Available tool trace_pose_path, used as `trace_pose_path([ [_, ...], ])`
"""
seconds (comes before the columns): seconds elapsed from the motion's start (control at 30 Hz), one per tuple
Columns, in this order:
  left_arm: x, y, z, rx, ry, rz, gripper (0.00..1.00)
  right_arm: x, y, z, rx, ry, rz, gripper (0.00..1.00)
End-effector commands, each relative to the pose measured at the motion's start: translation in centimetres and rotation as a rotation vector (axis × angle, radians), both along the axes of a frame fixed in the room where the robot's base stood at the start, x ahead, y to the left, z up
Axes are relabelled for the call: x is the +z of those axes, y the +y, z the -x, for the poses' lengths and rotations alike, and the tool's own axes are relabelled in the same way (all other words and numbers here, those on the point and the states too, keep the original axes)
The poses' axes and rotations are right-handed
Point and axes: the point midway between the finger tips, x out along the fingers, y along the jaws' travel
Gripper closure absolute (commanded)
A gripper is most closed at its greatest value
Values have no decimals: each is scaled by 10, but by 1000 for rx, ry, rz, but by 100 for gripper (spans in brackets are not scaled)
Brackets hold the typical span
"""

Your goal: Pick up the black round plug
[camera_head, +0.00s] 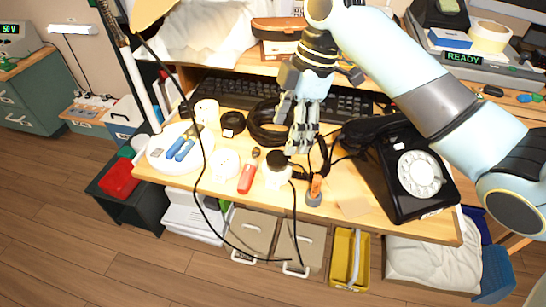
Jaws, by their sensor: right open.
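A black round plug (277,159) shows near the front of the wooden desk, just above a small white round thing. A thin black cord runs down from about there over the desk's front edge. My right gripper (299,149) reaches in from the upper right and points down. Its fingertips are just right of the plug and appear open and empty. Whether a finger touches the plug I cannot tell. My left gripper is not in view.
A black dial phone (401,166) stands right of my gripper. A coiled black cable (266,124) lies behind the plug, before the keyboard (236,91). A red-handled tool (248,173) lies left, and an orange-and-grey piece (315,190) stands close right.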

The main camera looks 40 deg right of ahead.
Motion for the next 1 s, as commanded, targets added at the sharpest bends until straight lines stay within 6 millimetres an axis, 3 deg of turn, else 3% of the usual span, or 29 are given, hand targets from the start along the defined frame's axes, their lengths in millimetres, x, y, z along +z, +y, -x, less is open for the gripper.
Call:
trace_pose_path([
  [0.1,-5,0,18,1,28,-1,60,-16,4,-1,0,0,-1,29],
  [0.2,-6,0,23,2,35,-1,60,-20,5,-2,0,-1,0,29],
  [0.57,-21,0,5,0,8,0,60,-66,16,-7,1,2,-1,29],
  [0.8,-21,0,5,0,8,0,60,-69,17,-9,1,-2,2,29],
  [1.0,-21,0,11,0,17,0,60,-69,17,-8,0,-2,2,53],
])
